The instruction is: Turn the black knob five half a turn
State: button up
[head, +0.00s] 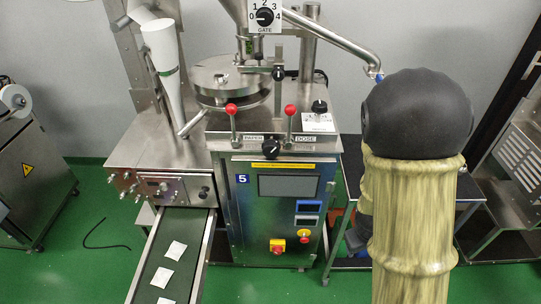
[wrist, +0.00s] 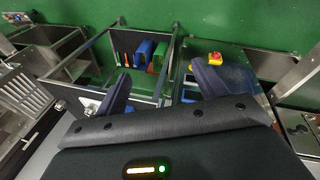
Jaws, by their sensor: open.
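The machine (head: 262,220) marked with a blue 5 stands in the middle of the head view. Several black knobs are on it. A GATE dial knob (head: 265,17) numbered 0 to 4 is at the top. Another knob (head: 319,107) stands on a white plate at the right of the worktop.
Two red-topped levers (head: 232,110) (head: 290,111) rise from the worktop. A steel pipe (head: 335,39) slopes down towards my arm. A conveyor (head: 178,262) carries white teabags. A cart with blue and green bins (wrist: 144,52) and a red button on yellow (wrist: 214,58) show in the wrist view.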

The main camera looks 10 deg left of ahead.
jog(key=w+d+f+n+t+h+b, duration=0.1)
jog(key=w+d+f+n+h+b, duration=0.15)
jog(key=f, duration=0.25)
jog(key=w+d+f+n+t+h+b, duration=0.1)
jog(key=w+f+n+b, duration=0.15)
jog(key=f, duration=0.25)
jog(key=w+a+n+t+h+b, duration=0.2)
jog(key=w+n+t+h+b, duration=0.1)
jog(key=w+n+t+b, duration=0.5)
jog(key=w+a+r+n+t+y+b, duration=0.1)
jog(key=a+r+n+t+y+b, duration=0.15)
jog(key=a+n, duration=0.4)
jog(key=w+a+r+n+t+y+b, duration=0.2)
jog(key=a+r+n+t, duration=0.15)
jog(key=a+n, duration=0.35)
jog(key=s+a+r+n+t+y+b, duration=0.1)
jog(key=s+a+r+n+y, duration=0.1)
jog(key=a+n+y, duration=0.2)
jog(key=s+a+r+n+t+y+b, duration=0.1)
jog(key=a+n+y, duration=0.4)
jog(key=a, duration=0.6)
jog(key=shift+s+r+t+b, duration=0.35)
jog(key=shift+s+r+t, duration=0.05)
jog(key=shift+s+t, duration=0.3)
jog(key=shift+w+a, duration=0.1)
jog(key=shift+w, duration=0.05)
